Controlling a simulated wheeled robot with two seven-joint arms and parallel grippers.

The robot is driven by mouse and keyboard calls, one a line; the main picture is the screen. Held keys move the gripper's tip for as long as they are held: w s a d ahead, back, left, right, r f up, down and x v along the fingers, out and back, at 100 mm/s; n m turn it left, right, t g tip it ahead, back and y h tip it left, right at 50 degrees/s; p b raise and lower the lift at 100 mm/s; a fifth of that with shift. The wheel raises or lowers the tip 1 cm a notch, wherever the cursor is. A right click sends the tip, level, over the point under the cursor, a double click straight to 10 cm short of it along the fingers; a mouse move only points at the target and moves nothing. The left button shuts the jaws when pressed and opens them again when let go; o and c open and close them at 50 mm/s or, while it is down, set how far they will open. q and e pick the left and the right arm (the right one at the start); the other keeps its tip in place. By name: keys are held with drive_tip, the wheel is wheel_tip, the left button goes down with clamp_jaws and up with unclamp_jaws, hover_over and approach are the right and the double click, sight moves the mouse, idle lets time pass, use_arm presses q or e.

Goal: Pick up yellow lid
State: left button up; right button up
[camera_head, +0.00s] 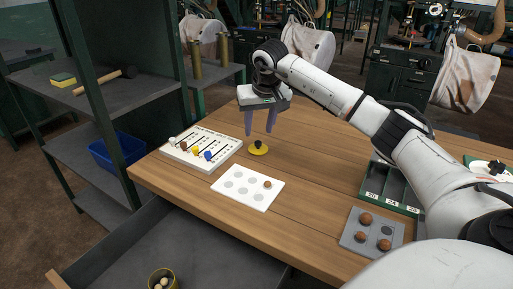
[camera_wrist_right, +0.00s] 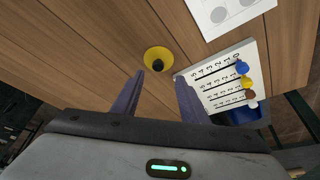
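The yellow lid (camera_head: 258,149) is a small round disc with a dark knob, lying on the wooden table. It also shows in the right wrist view (camera_wrist_right: 158,60), ahead of the fingertips. My right gripper (camera_head: 259,135) hangs above the lid with its two purple fingers pointing down and apart. It is open, and in the right wrist view (camera_wrist_right: 160,80) nothing is between the fingers. My left gripper is not in view.
A white slider board (camera_head: 201,147) with coloured knobs lies left of the lid. A white board with grey circles (camera_head: 247,187) is in front. A grey tray with brown balls (camera_head: 372,232) and a green compartment box (camera_head: 391,189) are right. A yellow container (camera_head: 162,278) stands lower left.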

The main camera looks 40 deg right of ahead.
sight(258, 141)
drive_tip(key=x, duration=0.6)
drive_tip(key=shift+s+d, duration=0.15)
drive_tip(key=shift+s, duration=0.1)
clamp_jaws()
